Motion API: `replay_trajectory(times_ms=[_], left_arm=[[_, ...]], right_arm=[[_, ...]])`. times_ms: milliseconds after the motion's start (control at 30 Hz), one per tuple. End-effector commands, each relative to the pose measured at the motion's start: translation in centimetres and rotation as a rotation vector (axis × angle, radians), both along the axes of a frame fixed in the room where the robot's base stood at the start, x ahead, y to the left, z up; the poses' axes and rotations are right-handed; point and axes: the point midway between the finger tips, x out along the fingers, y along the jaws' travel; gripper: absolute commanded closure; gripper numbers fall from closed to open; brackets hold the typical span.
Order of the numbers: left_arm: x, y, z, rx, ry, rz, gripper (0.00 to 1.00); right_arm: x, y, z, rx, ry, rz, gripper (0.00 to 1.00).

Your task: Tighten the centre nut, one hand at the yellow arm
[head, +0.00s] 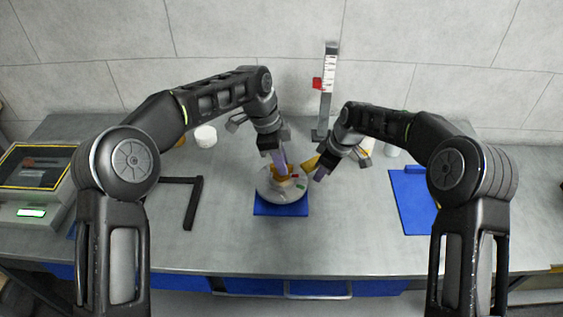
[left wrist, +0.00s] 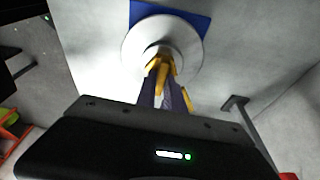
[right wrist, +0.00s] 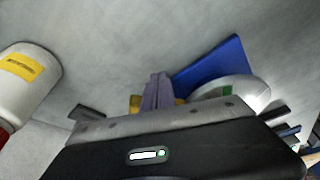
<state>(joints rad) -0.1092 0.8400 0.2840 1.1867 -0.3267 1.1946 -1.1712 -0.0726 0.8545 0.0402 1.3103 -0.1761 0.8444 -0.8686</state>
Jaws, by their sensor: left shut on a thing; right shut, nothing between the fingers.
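The pale round hub (head: 268,192) sits on a blue mat (head: 281,211) mid-table; it also shows in the left wrist view (left wrist: 131,45). My left gripper (head: 281,168) points down over the hub's middle. It is shut on a yellow-orange piece (left wrist: 162,72) at the centre, seemingly the centre nut, mostly hidden by the fingers. The yellow arm (head: 311,162) sticks out to the right of the hub. My right gripper (head: 319,174) is shut and empty beside the yellow arm's outer end; whether they touch is unclear. In the right wrist view, yellow shows behind its fingers (right wrist: 157,92).
A gauge post with a red slider (head: 328,85) stands behind the hub. A black bracket (head: 191,200) and a white cup (head: 205,136) are to the left, a blue tray (head: 410,205) to the right. A white bottle (right wrist: 25,80) is near my right wrist. The front table is clear.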

Motion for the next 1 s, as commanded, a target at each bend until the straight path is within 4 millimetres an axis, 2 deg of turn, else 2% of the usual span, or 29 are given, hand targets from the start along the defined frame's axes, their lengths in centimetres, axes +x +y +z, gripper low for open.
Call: replay_trajectory(times_ms=[700, 1000], left_arm=[[0.0, 0.0, 0.0, -0.001, 0.000, 0.000, 1.00], [0.0, 0.0, 0.0, -0.001, 0.000, 0.000, 1.00]], right_arm=[[2.2, 1.6, 0.0, 0.001, 0.000, 0.000, 1.00], [2.4, 1.8, 0.0, 0.000, 0.000, 0.000, 1.00]])
